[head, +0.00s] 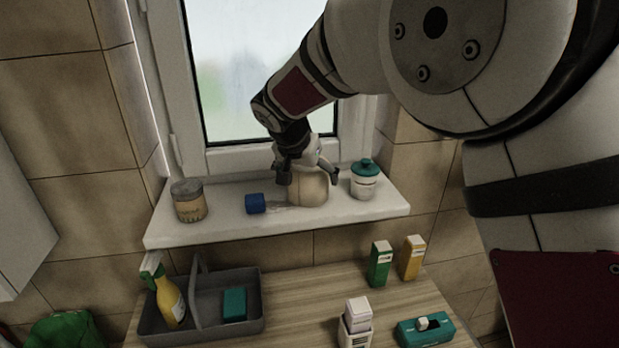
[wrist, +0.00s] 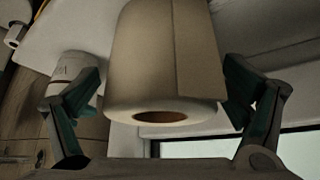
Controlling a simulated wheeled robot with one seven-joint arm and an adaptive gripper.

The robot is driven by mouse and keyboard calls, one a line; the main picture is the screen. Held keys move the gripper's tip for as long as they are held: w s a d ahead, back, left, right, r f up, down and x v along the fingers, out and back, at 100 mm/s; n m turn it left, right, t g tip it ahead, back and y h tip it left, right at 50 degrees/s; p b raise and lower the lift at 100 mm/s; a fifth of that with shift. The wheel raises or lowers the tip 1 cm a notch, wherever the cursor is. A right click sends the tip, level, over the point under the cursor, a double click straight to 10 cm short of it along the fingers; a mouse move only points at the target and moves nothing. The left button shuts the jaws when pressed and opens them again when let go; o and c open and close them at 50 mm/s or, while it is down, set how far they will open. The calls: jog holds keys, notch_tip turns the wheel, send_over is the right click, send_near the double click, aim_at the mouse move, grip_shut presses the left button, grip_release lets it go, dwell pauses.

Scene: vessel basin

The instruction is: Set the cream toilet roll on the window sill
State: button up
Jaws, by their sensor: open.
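The cream toilet roll (head: 308,188) stands upright on the white window sill (head: 230,225), right of the sill's middle. My gripper (head: 310,176) is at the roll from above, with one finger on each side of it. In the wrist view the roll (wrist: 165,60) fills the space between the two open fingers, its core hole facing the camera. Both fingers are very close to its sides; I cannot tell whether they touch it. The gripper partly hides the roll's top in the head view.
The sill also holds a brown jar (head: 188,201), a blue block (head: 255,203) and a white jar with a teal lid (head: 364,182), close to the right finger. Below, a wooden surface (head: 310,275) carries a grey caddy (head: 205,330) and several boxes. The window frame rises behind.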

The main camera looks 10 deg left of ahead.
jog(key=d+b+v, duration=0.1)
jog(key=v, duration=1)
jog(key=s+d+r, duration=0.2)
jog(key=d, duration=0.5)
jog(key=s+d+r, duration=0.1)
jog(key=d+r, duration=0.1)
jog(key=d, duration=0.5)
jog(key=s+d+g, duration=0.1)
jog(key=s+d, duration=0.6)
jog(key=d, duration=0.3)
jog(key=s+d+f, duration=0.2)
jog(key=s+d, duration=0.3)
jog(key=s, duration=0.3)
jog(key=s+d+f+n+y, duration=0.1)
jog(key=s+d+f, duration=0.1)
jog(key=s+d, duration=0.4)
jog(key=shift+s+f+n, duration=0.3)
jog(key=shift+s+f, duration=0.1)
jog(key=shift+s, duration=0.65)
jog(key=shift+w+f+b, duration=0.2)
jog(key=shift+w+b, duration=0.05)
jog(key=shift+b, duration=0.1)
